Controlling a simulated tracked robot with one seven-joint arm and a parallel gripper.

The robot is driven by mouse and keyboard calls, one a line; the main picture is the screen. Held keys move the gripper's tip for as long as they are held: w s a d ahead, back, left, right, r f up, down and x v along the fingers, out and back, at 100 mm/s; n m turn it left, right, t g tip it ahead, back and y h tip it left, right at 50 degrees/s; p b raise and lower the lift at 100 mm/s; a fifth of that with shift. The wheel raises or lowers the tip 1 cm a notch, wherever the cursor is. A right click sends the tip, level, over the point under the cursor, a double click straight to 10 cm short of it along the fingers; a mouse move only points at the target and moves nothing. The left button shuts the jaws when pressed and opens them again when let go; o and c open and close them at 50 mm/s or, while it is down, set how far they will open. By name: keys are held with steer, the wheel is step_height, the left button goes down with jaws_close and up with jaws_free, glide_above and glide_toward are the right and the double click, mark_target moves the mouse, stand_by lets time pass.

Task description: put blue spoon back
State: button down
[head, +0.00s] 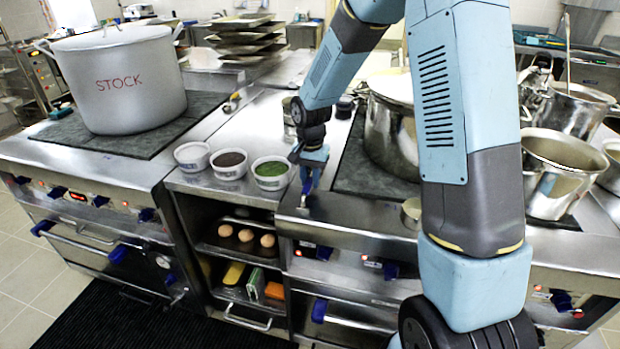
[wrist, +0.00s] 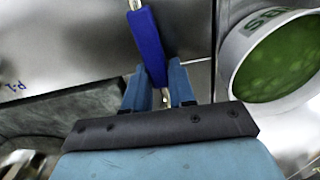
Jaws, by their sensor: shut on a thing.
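My gripper (head: 313,160) is shut on the blue spoon's handle (wrist: 149,42), over the steel worktop between the bowls and the right-hand hob. In the wrist view, the two fingers of my gripper (wrist: 158,84) close around the lower end of the blue handle. A thin metal part shows beyond its upper end at the picture's top edge. In the head view, a small piece of blue (head: 305,180) shows below my gripper. Whether the spoon touches the worktop I cannot tell.
White bowls of green (head: 271,173), dark (head: 229,164) and pale contents (head: 193,155) stand left of my gripper. A large pot marked STOCK (head: 120,80) stands on the left hob. Another pot (head: 393,125) stands right. Eggs (head: 246,236) sit on the shelf below.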

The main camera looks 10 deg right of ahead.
mark_target(311, 178)
steer(key=c, duration=0.9)
jaws_free()
steer(key=shift+c, duration=0.2)
step_height(311, 178, up, 12)
steer(key=s+d+r+n+t, duration=0.25)
steer(key=s+d+r, duration=0.55)
steer(key=s+r, duration=0.45)
steer(key=s+d+r+n+t, duration=0.1)
steer(key=s+d, duration=0.2)
steer(key=s, duration=0.4)
steer(key=s+d+r+n+t, duration=0.1)
steer(key=s+d+t, duration=0.1)
steer(key=s, duration=0.6)
steer(key=shift+s+d+r, duration=0.25)
steer(key=shift+d, duration=0.2)
steer(key=shift+n, duration=0.25)
